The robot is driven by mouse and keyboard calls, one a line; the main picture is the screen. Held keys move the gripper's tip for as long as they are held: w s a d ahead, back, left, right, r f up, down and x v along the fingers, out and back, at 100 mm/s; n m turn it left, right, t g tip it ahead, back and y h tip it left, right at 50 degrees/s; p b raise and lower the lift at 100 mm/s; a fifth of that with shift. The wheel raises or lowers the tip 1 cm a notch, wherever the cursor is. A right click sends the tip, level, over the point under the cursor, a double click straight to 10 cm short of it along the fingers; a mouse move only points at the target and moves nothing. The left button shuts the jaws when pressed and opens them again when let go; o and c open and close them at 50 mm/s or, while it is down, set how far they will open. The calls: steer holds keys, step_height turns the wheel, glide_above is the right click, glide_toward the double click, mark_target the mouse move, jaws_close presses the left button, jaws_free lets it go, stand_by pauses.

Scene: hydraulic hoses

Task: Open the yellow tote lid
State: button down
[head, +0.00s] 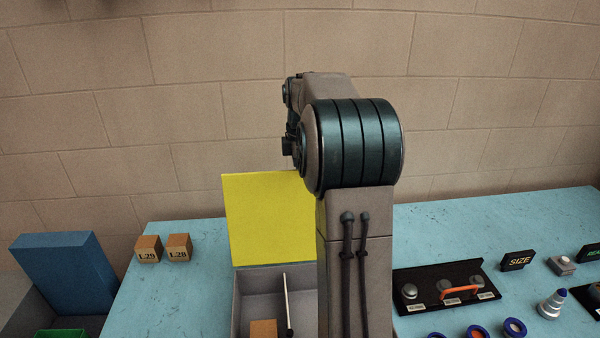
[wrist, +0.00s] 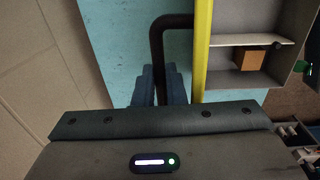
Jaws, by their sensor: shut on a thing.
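The yellow tote lid (head: 265,215) stands upright at the back edge of the grey tote (head: 247,300) in the head view, swung open. In the wrist view the lid (wrist: 202,45) shows nearly edge-on, with a black handle (wrist: 172,22) on its left side. My gripper (wrist: 160,75) is shut on this handle, its blue fingers on either side of the bar. The inside of the tote (wrist: 280,62) faces the wrist camera, with a pale divider and a wooden block (wrist: 249,59) in it. In the head view my arm hides my gripper and part of the lid and tote.
Two wooden blocks (head: 163,248) sit left of the tote on the blue table (head: 180,290). A blue panel (head: 65,270) stands at the far left above a green item. A black board with an orange handle (head: 460,291) and several rings lie on the right.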

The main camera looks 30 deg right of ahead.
steer(key=shift+w+r, duration=0.1)
steer(key=shift+r, duration=0.05)
steer(key=c, duration=1.5)
jaws_free()
steer(key=shift+r, duration=0.1)
step_height(320, 180, up, 14)
steer(key=shift+s+a+f+p, duration=0.2)
steer(key=shift+s+p, duration=0.1)
steer(key=shift+s, duration=0.1)
